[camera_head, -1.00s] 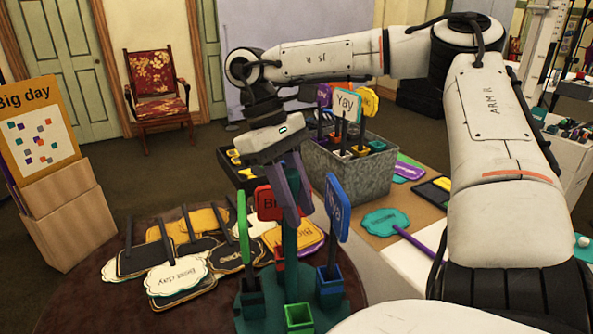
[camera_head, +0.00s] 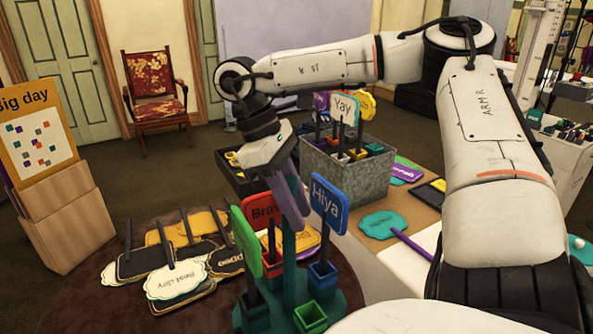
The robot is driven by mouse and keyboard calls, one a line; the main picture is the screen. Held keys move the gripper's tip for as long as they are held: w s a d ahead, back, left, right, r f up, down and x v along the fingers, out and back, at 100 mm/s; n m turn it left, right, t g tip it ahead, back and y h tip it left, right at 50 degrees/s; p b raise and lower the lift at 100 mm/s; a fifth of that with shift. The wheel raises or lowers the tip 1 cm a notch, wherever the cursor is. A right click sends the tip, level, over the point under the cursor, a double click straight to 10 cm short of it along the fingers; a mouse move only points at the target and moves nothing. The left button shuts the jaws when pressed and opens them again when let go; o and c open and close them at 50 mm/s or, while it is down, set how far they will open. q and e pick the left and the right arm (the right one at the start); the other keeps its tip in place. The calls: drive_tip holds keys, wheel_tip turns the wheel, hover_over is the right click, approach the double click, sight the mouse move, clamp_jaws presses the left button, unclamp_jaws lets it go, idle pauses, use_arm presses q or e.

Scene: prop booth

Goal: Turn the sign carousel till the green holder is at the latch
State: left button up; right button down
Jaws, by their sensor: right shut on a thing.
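The sign carousel is a round teal stand (camera_head: 280,314) with a teal centre post (camera_head: 289,262), low in the middle of the head view. Its empty green holder (camera_head: 311,317) is at the near side. A blue holder (camera_head: 322,274) with a blue "Hiya" sign (camera_head: 328,203) is at the right. A red holder (camera_head: 274,264) with a red "Bravo" sign (camera_head: 262,222) is behind. A dark holder (camera_head: 254,312) with a green sign (camera_head: 245,242) is at the left. My right gripper (camera_head: 291,222) points down, apparently shut on the top of the post. I cannot make out the latch. My left gripper is out of view.
Several black and white signs (camera_head: 176,281) lie on the round dark table (camera_head: 110,304) left of the carousel. A grey metal bin (camera_head: 352,183) with upright signs stands behind. A teal sign (camera_head: 382,225) lies at the right. My right arm spans the right side.

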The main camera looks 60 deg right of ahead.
idle(0.4)
drive_tip(key=c, duration=1.4)
unclamp_jaws()
drive_tip(key=shift+c, duration=0.2)
drive_tip(key=p+v, duration=0.3)
drive_tip(key=v, duration=0.7)
drive_tip(key=shift+r, duration=0.2)
drive_tip(key=shift+f, duration=0.1)
